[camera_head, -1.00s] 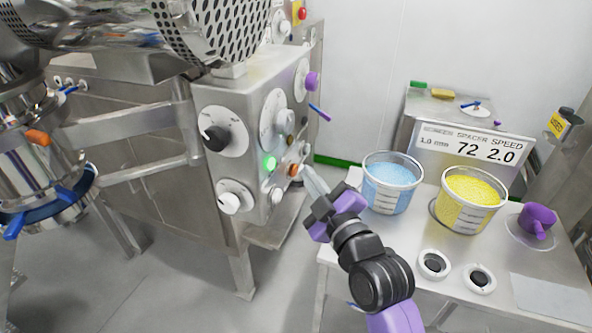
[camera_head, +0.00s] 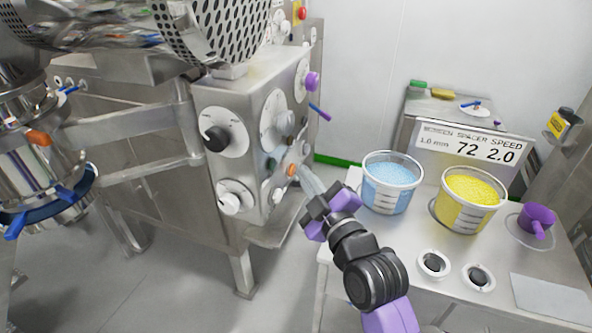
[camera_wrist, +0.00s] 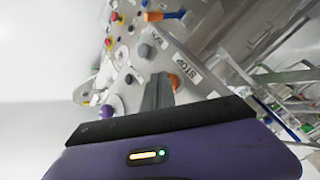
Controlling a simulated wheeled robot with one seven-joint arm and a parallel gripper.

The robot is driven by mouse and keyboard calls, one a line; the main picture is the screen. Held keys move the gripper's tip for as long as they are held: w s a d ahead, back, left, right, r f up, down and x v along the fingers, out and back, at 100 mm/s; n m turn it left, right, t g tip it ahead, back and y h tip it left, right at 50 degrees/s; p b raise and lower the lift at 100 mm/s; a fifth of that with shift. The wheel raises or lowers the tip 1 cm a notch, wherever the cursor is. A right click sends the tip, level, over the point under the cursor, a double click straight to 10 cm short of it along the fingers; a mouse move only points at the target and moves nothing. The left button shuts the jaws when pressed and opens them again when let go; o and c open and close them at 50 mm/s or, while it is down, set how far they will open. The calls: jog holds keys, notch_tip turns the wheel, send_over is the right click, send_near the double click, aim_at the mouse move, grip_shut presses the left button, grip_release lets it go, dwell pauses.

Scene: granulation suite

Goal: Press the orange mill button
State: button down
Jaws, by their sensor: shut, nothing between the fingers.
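The orange button (camera_head: 291,169) is on the side panel of the steel machine (camera_head: 262,130), low among several knobs. It also shows in the wrist view (camera_wrist: 175,82), just right of my fingertips, beside a label reading STOP (camera_wrist: 187,70). My gripper (camera_head: 308,178) is shut and empty, its pale fingers pointing at the panel, a little right of and below the button in the head view. A small gap shows between fingertips and button there. A green button (camera_head: 271,165) to the left of the orange one looks dark.
A white-topped table with a blue-filled bucket (camera_head: 390,184) and a yellow-filled bucket (camera_head: 466,200) stands right of my arm. A purple scoop (camera_head: 537,219) lies farther right. A purple knob (camera_head: 312,81) and handle stick out from the panel above. Floor below the machine is clear.

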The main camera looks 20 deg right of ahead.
dwell(0.5)
jog(key=shift+s+d+b, duration=0.5)
jog(key=shift+d+b, duration=0.1)
jog(key=shift+d, duration=0.05)
jog(key=s+d+b, duration=0.1)
jog(key=d, duration=0.1)
jog(key=s+d+b, duration=0.2)
dwell(0.4)
dwell(0.5)
